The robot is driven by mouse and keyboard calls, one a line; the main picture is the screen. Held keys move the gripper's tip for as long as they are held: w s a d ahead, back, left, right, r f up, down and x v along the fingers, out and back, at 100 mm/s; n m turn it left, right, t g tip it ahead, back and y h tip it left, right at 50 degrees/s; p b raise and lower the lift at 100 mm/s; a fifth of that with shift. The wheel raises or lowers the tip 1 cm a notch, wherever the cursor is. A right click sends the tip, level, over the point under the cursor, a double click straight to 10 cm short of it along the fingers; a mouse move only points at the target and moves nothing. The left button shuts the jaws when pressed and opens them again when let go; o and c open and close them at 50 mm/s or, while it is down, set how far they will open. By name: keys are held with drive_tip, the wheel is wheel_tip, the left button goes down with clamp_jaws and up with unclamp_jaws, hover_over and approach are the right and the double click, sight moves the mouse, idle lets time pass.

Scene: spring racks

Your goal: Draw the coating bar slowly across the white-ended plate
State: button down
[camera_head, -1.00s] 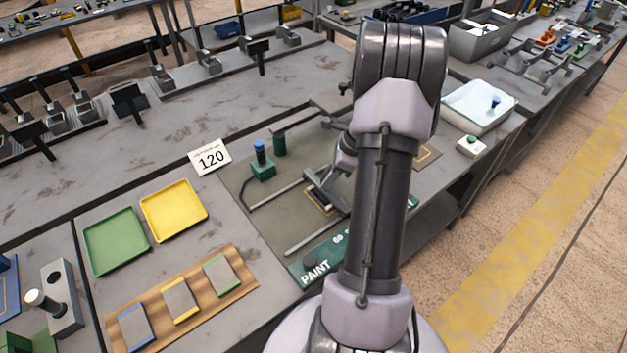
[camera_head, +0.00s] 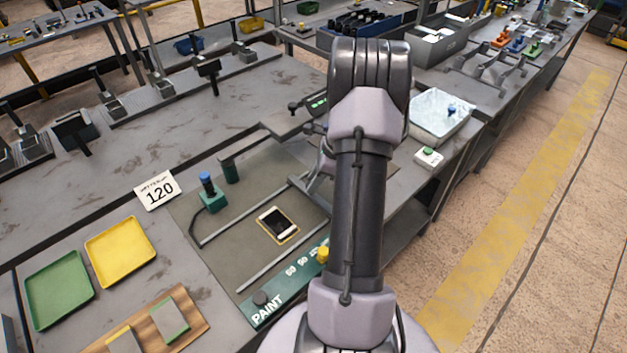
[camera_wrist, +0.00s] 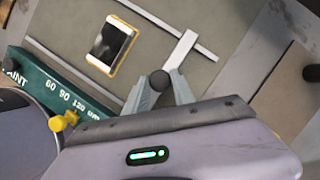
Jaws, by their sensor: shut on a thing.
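The white-ended plate (camera_head: 277,224) lies in a yellow outline on the bench mat. Its middle is dark and its ends are white; it also shows in the wrist view (camera_wrist: 110,42). My gripper (camera_wrist: 161,86) is shut on the dark round knob of the coating bar (camera_wrist: 183,50). The pale bar reaches up from the fingers toward a rail, to the right of the plate and apart from it in the wrist view. In the head view my arm hides most of the gripper and bar.
Two thin rails (camera_head: 282,264) flank the plate. A green PAINT strip (camera_head: 290,283) with numbers and a yellow knob (camera_head: 322,254) runs along the front. A blue-capped bottle (camera_head: 207,185) stands behind left. A white tray (camera_head: 440,122) and green-button box (camera_head: 428,157) stand right.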

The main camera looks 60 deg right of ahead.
drive_tip(key=shift+d, duration=0.3)
drive_tip(key=c, duration=1.1)
unclamp_jaws()
drive_tip(key=p+v, duration=0.4)
drive_tip(key=v, duration=1.3)
drive_tip(key=shift+s+r+p, duration=0.15)
drive_tip(key=shift+r+p, duration=0.1)
drive_tip(key=shift+p, duration=0.1)
drive_tip(key=shift+a, duration=0.1)
